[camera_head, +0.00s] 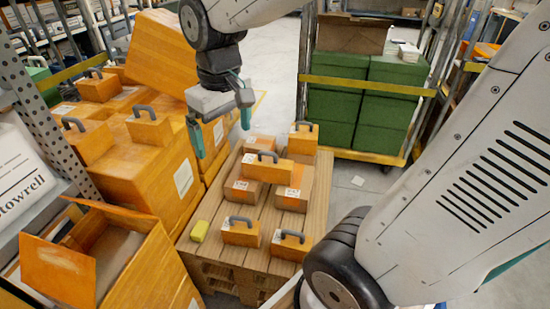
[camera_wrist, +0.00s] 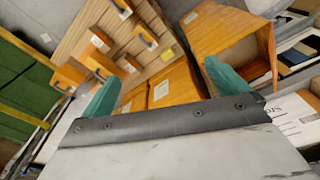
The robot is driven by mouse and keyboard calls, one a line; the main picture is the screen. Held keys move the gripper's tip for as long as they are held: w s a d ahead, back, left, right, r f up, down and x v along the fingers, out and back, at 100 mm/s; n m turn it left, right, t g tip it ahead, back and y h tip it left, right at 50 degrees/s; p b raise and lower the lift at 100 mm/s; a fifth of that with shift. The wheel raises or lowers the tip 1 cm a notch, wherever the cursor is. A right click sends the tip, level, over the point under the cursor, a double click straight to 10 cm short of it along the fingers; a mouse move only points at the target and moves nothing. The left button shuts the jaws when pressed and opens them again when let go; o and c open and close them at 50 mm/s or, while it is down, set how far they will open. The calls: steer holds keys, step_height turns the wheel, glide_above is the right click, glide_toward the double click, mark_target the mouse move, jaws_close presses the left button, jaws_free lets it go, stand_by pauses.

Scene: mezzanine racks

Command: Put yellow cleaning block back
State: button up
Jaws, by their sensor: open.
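The yellow cleaning block (camera_head: 200,231) lies on the left edge of the wooden pallet (camera_head: 222,260), near the orange boxes. It shows small in the wrist view (camera_wrist: 169,54), on the slats (camera_wrist: 85,36). My gripper (camera_head: 221,130) is open and empty, with teal fingers spread. It is held in the air above and behind the block, apart from it, in front of the stacked orange boxes. In the wrist view, my gripper (camera_wrist: 163,76) has nothing between its fingers.
Several small orange cases with grey handles (camera_head: 241,231) stand on the pallet. Large orange boxes (camera_head: 150,165) are stacked at left, with an open orange box (camera_head: 112,262) in front. A cage trolley holds green crates (camera_head: 365,105) behind.

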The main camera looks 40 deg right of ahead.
steer(key=s+r+m, duration=0.1)
steer(key=s, duration=1.3)
steer(key=shift+s+d+m, duration=0.2)
steer(key=shift+s+m, duration=0.05)
steer(key=shift+m, duration=0.05)
